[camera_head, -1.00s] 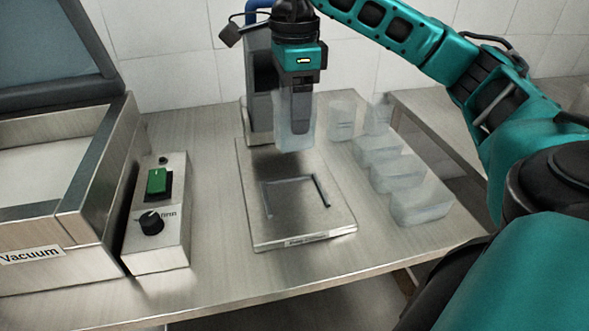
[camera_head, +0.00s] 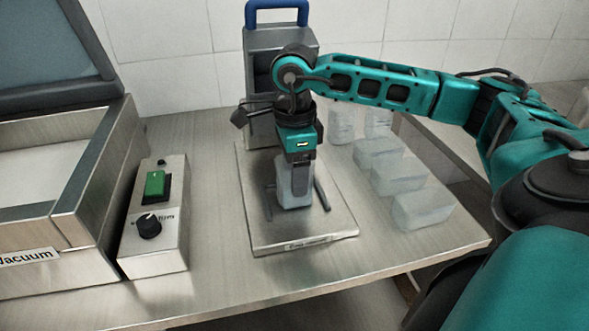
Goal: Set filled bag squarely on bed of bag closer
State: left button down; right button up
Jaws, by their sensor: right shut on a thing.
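My right gripper (camera_head: 296,178) is shut on a pale, translucent filled bag (camera_head: 295,196). The bag is upright, low over the flat metal bed of the bag closer (camera_head: 285,233), within the area of the dark L-shaped guide rails (camera_head: 322,196). I cannot tell whether its bottom touches the bed. The gripper and bag hide much of the guide. The closer's upright housing (camera_head: 258,50) with a blue handle (camera_head: 277,8) stands behind the bed, partly hidden by my arm. My left gripper is not in view.
An open vacuum machine (camera_head: 48,215) fills the far left. The table front is clear.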

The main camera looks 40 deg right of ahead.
jog(key=shift+f, duration=0.2)
jog(key=o, duration=1.2)
jog(key=shift+o, duration=0.2)
jog(key=shift+r, duration=0.1)
notch_tip(320, 180, up, 12)
jog(key=shift+r+p, duration=0.15)
jog(key=shift+p, duration=0.25)
jog(key=shift+s+a, duration=0.1)
